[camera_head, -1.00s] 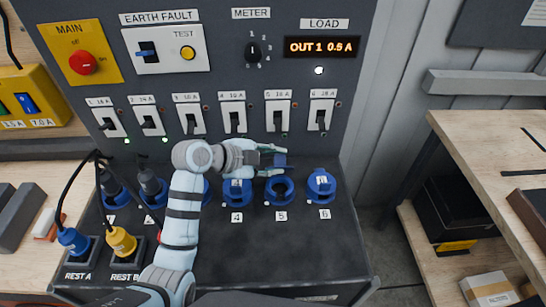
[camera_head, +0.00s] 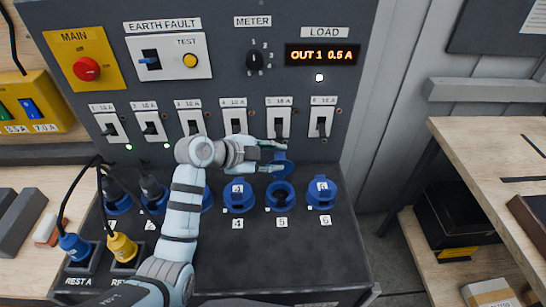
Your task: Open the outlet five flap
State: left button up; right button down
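Outlet five (camera_head: 280,204) is a blue round socket above the label 5 on the sloping front of the dark panel. Its dark inside shows, and its blue flap (camera_head: 283,161) stands raised at the back of the socket. My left gripper (camera_head: 284,156) reaches in from the left, its fingers apart. The lower finger is in front of the raised flap and hides part of it; I cannot tell whether they touch. My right gripper is not in view.
Outlets four (camera_head: 239,195) and six (camera_head: 322,192) have their blue lids down on either side. Breaker switches (camera_head: 278,121) stand in a row just above. Cabled plugs (camera_head: 115,195) are at the left. A wooden bench (camera_head: 490,160) is at the right.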

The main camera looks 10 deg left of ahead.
pick_arm(q)
jog(key=o, duration=0.3)
jog(key=shift+f, duration=0.15)
jog(key=shift+w+f, duration=0.1)
jog(key=shift+w, duration=0.1)
jog(key=shift+a, duration=0.1)
jog(key=v, duration=1.2)
jog(key=shift+c, duration=0.3)
